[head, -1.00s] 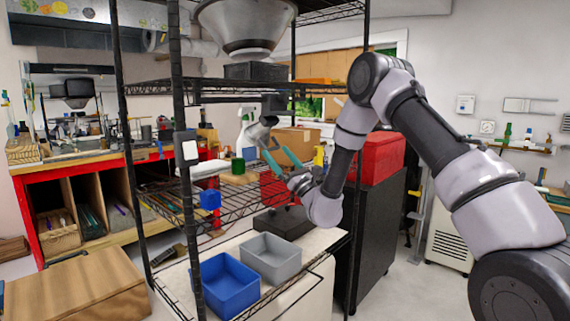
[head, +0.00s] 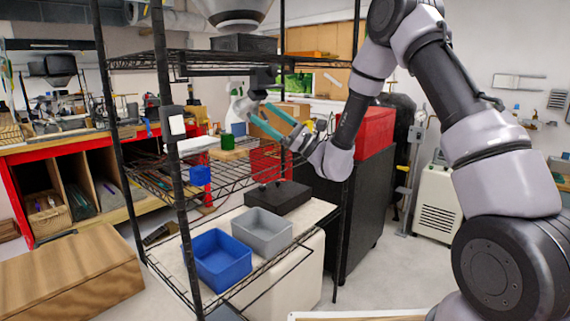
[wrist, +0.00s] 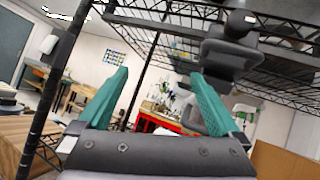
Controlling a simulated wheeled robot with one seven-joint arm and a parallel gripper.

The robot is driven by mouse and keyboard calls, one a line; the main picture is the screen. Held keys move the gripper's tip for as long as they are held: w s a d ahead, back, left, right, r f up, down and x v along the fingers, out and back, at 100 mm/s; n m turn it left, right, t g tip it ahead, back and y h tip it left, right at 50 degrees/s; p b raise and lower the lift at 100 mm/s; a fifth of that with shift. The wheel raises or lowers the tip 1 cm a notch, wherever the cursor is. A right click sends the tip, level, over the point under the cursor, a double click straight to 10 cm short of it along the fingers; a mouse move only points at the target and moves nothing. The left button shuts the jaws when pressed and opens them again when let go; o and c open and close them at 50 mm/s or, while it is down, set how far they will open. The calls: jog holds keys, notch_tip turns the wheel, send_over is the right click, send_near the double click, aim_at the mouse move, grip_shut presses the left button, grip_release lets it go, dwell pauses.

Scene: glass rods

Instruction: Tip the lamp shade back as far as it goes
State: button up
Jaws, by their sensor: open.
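The lamp hangs under the rack's upper shelf. Its dark mount (head: 262,78) holds a grey shade (head: 245,103) that tilts down to the left. In the wrist view the lamp's dark grey mount (wrist: 230,58) is at upper right, and part of the grey shade (wrist: 214,118) shows behind the right finger. My gripper (head: 258,112) has teal fingers, spread apart and empty, just below and right of the shade in the head view. In the wrist view my gripper (wrist: 158,76) has a clear gap between its fingertips. Whether the right finger touches the shade I cannot tell.
Black rack posts (head: 168,150) and the wire upper shelf (head: 200,62) surround the lamp. A blue bin (head: 222,262) and a grey bin (head: 262,232) stand below. A blue cup (head: 200,176) and a green block (head: 227,142) are on the middle shelf.

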jog(key=s+r+n+g+h, duration=0.3)
jog(key=s+r+n+g, duration=0.2)
jog(key=s+n+g, duration=0.25)
jog(key=s+d+n+g+h, duration=0.1)
jog(key=s+d+n+h, duration=0.1)
jog(key=s+d+h, duration=0.3)
jog(key=s+d+n+g+h, duration=0.1)
jog(key=s+d+n+h, duration=0.15)
jog(key=s, duration=0.55)
jog(key=s+d+t+h, duration=0.2)
jog(key=d+t+h, duration=0.3)
jog(key=d, duration=0.6)
jog(key=s+d+t+h, duration=0.2)
jog(key=d+t+h, duration=0.4)
jog(key=d, duration=0.5)
jog(key=shift+d+h, duration=0.35)
jog(key=shift+d, duration=0.05)
jog(key=shift+f+t, duration=0.1)
jog(key=shift+t, duration=0.15)
